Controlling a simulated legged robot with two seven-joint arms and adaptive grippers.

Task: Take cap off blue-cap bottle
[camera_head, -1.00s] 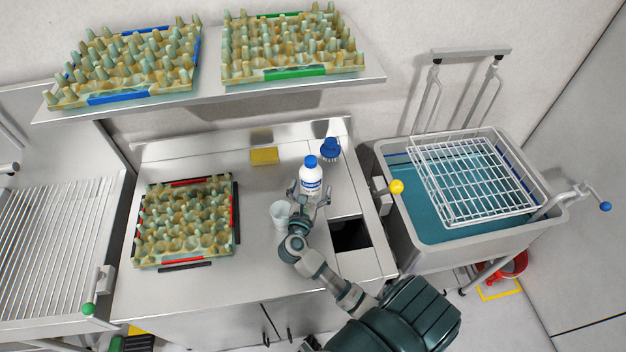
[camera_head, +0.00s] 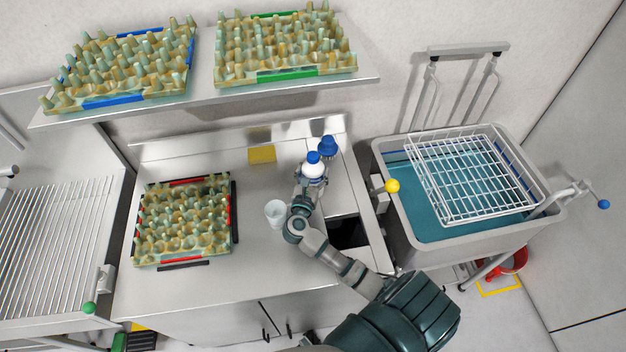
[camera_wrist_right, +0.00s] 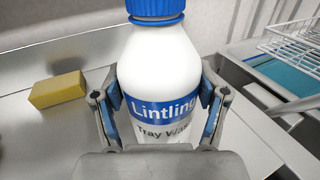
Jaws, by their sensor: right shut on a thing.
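The white bottle (camera_head: 313,171) with a blue cap (camera_head: 313,157) stands upright at the back right of the steel counter. In the right wrist view the bottle (camera_wrist_right: 163,65) has a blue label, and its blue cap (camera_wrist_right: 160,10) is on, cut by the top edge. My right gripper (camera_head: 309,182) is shut on the bottle's body; in the right wrist view its fingers (camera_wrist_right: 162,108) press on both sides at label height. I cannot tell if the bottle's base touches the counter. My left gripper is not in view.
A blue brush-like item (camera_head: 327,147) stands just behind the bottle. A yellow sponge (camera_head: 261,154) lies to its left, a white cup (camera_head: 275,213) nearer the front. A dark opening (camera_head: 347,232) is cut in the counter. An egg tray (camera_head: 147,225) lies left.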

